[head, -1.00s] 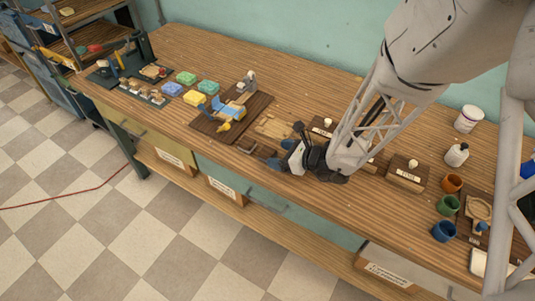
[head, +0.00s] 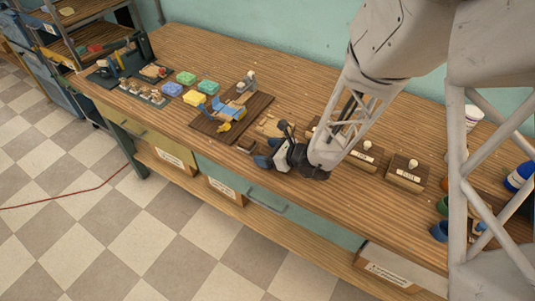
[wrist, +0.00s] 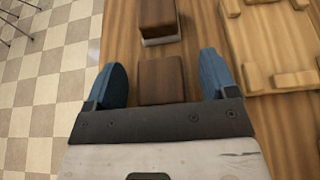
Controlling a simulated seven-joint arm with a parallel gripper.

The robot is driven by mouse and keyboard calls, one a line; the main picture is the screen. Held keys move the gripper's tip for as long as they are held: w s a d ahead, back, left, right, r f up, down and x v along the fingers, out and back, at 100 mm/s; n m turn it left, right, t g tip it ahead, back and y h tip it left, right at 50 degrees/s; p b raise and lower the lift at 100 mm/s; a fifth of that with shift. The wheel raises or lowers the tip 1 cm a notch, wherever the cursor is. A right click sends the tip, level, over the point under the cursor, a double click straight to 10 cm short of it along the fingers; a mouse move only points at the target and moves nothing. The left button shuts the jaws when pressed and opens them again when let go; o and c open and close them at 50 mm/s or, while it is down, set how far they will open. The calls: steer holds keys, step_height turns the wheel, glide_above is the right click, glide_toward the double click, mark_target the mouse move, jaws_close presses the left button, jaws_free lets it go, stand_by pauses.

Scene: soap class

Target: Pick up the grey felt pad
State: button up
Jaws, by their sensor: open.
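My gripper (wrist: 162,62) is open, its two blue fingers apart, over the wooden table. A small dark-brown block (wrist: 161,82) lies between the fingers in the wrist view, its near end hidden by the gripper body. A second brown block (wrist: 157,14) lies just beyond the fingertips and shows a pale grey-white layer (wrist: 160,40) along its near edge. That layer may be felt, but I cannot tell for certain which piece is the grey felt pad. In the head view my gripper (head: 268,150) is low near the table's front edge, beside a small dark block (head: 246,148).
A light wooden frame (wrist: 262,84) lies close to the right finger. The table's front edge (wrist: 102,38) is close on the left. In the head view, a dark board (head: 205,128) holding items, coloured sponges (head: 187,77) and labelled wooden blocks (head: 404,176) stand along the table.

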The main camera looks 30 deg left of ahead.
mark_target(268, 151)
stand_by(0.4)
steer(key=c, duration=1)
steer(key=shift+r, duration=0.1)
steer(key=shift+r, duration=1.45)
steer(key=shift+s+d+r, duration=0.15)
steer(key=shift+d+r, duration=0.05)
steer(key=shift+r, duration=0.1)
steer(key=s+d+r, duration=0.1)
steer(key=s+d, duration=0.9)
steer(key=d, duration=0.1)
steer(key=shift+s+d+r, duration=0.15)
steer(key=shift+s, duration=0.15)
